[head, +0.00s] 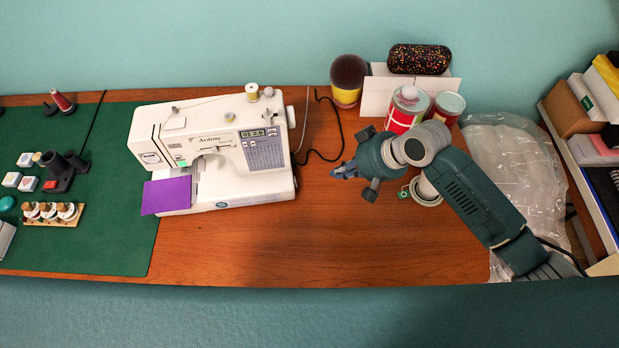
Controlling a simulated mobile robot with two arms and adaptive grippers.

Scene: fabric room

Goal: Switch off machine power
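The white sewing machine (224,148) stands on the wooden table, its left part over the green mat. Its small display is lit with digits, and purple fabric (166,195) lies at its needle area. No power switch can be made out; the machine's right side is turned away from view. My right gripper (339,172) is to the right of the machine, apart from it, pointing left towards it. My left gripper is not in view.
A black cord (328,128) curls behind the machine's right side. Red and white cans (406,112), a dark round pincushion-like item (348,78) and a patterned case (419,59) stand at the back. Clear plastic (520,165) lies at right. The table front (330,250) is clear.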

